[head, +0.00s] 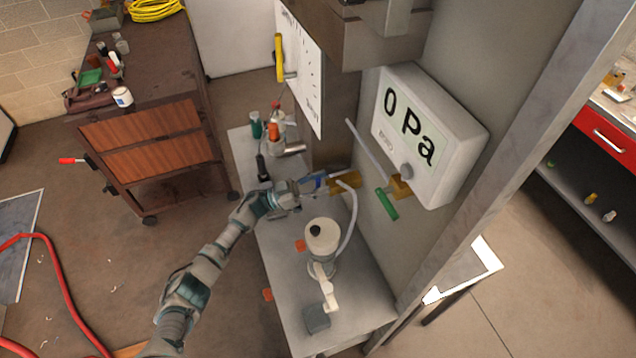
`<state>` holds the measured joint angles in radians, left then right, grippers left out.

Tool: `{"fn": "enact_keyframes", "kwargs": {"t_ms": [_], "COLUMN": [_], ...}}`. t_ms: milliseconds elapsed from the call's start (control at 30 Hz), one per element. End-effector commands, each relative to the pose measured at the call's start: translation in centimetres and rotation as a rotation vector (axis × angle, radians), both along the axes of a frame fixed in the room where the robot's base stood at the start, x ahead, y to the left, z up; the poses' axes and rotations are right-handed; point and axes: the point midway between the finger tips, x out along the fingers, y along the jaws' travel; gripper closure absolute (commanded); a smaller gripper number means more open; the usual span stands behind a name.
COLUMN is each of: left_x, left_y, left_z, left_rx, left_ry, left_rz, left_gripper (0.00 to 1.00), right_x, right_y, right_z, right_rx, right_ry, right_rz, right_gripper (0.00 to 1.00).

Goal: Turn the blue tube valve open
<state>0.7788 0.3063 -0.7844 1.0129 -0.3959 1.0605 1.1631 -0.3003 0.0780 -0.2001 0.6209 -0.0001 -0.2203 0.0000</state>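The blue valve handle (318,181) shows in the head view, beside a brass fitting (343,182) on the tube line at the side of the grey column. My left gripper (300,190) is right at the blue handle, reaching in from the left. Its fingertips are small and overlap the handle, so I cannot tell whether they touch or grip it. A green valve handle (386,204) hangs below a second brass fitting (401,187) to the right. A gauge box (452,150) above it reads 0 Pa. My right gripper is not in view.
A white pump-like device (323,236) with a clear hose stands on the grey table (355,310) below the valves. Bottles and cans (273,131) stand at the table's back. A brown tool cabinet (150,110) is at left. A red hose (60,285) lies on the floor.

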Motion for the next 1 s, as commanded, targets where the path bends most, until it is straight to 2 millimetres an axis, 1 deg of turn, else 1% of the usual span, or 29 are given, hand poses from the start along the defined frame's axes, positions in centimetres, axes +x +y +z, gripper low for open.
{"fn": "enact_keyframes", "kwargs": {"t_ms": [167,267,367,600,700,833,1000], "left_x": [0.0,-0.1,-0.3,-1.0,-1.3,-1.5,-1.6], "left_y": [0.3,0.9,2.4,7.2,8.9,10.3,10.9], "left_z": [-0.1,-0.4,-1.0,-3.0,-3.7,-4.3,-4.5], "left_rx": [-0.001,0.001,0.002,0.002,0.002,0.002,0.002], "left_ry": [0.0,0.001,0.001,0.004,0.002,0.002,0.001], "left_rz": [0.001,0.002,0.003,0.003,0.002,0.001,0.0], "left_gripper": [0.59,0.59,0.59,0.59,0.59,0.59,0.59], "right_x": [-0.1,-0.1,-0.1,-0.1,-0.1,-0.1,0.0], "right_y": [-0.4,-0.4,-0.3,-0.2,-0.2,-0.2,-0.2], "right_z": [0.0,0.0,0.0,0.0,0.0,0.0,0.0], "right_rx": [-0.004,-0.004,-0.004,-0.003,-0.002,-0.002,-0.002], "right_ry": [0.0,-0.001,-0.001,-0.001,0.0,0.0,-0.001], "right_rz": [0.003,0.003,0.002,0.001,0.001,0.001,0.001], "right_gripper": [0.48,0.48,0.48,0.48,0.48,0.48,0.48]}}
